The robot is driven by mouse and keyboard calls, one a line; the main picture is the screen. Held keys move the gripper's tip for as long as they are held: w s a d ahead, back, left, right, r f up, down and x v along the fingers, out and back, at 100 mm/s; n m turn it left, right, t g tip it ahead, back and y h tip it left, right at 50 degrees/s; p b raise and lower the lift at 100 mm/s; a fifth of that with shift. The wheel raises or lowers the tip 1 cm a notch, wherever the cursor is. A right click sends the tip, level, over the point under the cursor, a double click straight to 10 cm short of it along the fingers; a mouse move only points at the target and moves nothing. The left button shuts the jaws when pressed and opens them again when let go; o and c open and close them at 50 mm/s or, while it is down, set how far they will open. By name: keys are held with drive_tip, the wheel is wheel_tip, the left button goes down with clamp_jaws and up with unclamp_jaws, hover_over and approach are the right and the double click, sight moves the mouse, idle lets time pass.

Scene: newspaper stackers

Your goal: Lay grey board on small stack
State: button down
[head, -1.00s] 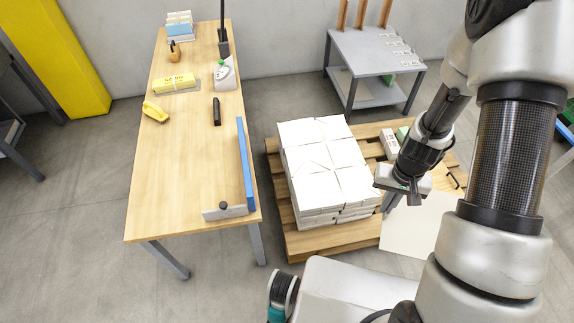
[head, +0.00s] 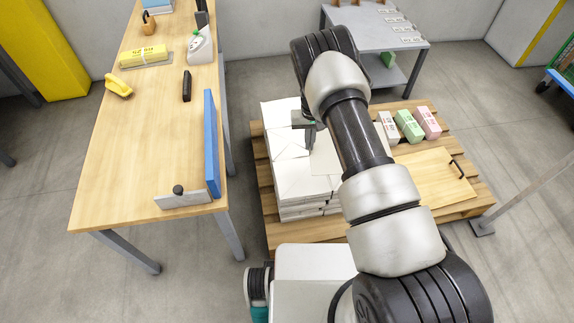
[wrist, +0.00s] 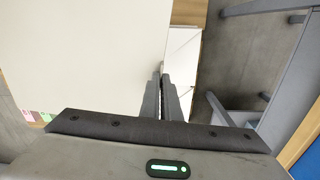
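The grey board, pale off-white, fills the left of the wrist view (wrist: 85,50). In the head view a part of the board (head: 325,157) shows over the right side of the white paper stack (head: 290,180), beside my arm, which hides the rest. The stack sits on a wooden pallet; a strip of it also shows in the wrist view (wrist: 182,55). My gripper (head: 309,132) is over the stack. In the wrist view its fingers (wrist: 165,90) are closed on the board's edge. I cannot tell whether the board touches the stack.
The pallet (head: 262,190) also carries a wooden panel (head: 435,178) with a black handle and grey, green and pink blocks (head: 409,125). A wooden workbench (head: 130,140) with a blue rail (head: 211,140) stands left. A grey table (head: 375,32) stands behind.

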drive_tip(key=w+a+f+b, duration=0.2)
drive_tip(key=a+f, duration=0.2)
drive_tip(key=f, duration=0.1)
drive_tip(key=w+a+f+n+b, duration=0.1)
drive_tip(key=a+f+b, duration=0.2)
drive_tip(key=f, duration=0.3)
drive_tip(key=shift+w+a+f, duration=0.3)
drive_tip(key=shift+w+a, duration=0.05)
drive_tip(key=shift+a, duration=0.1)
wheel_tip(320, 180, down, 6)
drive_tip(key=b, duration=0.5)
drive_tip(key=shift+s+r, duration=0.1)
drive_tip(key=shift+r, duration=0.15)
drive_tip(key=shift+f, duration=1.7)
drive_tip(key=c, duration=1.9)
unclamp_jaws()
